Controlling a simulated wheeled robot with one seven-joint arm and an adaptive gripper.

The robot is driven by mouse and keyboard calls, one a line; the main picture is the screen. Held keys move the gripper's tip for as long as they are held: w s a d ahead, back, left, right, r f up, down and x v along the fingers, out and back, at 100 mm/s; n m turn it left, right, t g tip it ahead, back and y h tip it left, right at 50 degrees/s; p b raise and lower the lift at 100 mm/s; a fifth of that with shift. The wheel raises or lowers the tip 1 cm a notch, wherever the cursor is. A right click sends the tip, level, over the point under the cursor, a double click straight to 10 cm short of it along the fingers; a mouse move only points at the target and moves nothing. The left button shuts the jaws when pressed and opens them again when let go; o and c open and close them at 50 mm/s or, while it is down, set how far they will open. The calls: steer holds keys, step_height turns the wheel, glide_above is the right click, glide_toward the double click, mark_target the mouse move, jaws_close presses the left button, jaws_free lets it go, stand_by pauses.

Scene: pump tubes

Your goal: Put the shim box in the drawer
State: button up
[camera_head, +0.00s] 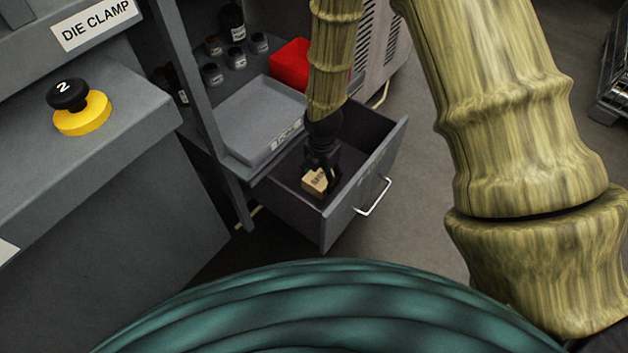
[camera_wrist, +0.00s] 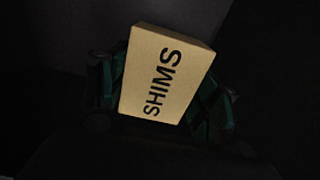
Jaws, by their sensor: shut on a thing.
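The shim box (camera_head: 315,181) is a small tan box inside the open drawer (camera_head: 367,182) in the head view. My gripper (camera_head: 324,172) reaches down into the drawer and is shut on the box. In the wrist view the shim box (camera_wrist: 165,75) shows its face lettered "SHIMS", tilted, with the fingers of my gripper (camera_wrist: 167,92) on both sides of it. I cannot tell whether the box touches the drawer floor. The drawer is pulled out, with a light handle on its front.
A grey tray (camera_head: 250,115) stands on the shelf above the drawer. A red bin (camera_head: 290,66) and several dark jars (camera_head: 237,58) are behind it. A machine with a yellow and black knob (camera_head: 80,112) is at the left. Open floor lies right of the drawer.

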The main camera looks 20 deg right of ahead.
mark_target(320, 202)
steer(key=shift+f+b, duration=2.6)
steer(key=shift+f, duration=2.5)
steer(key=shift+f, duration=0.15)
steer(key=o, duration=1.2)
step_height(320, 202, up, 12)
steer(key=p, duration=0.6)
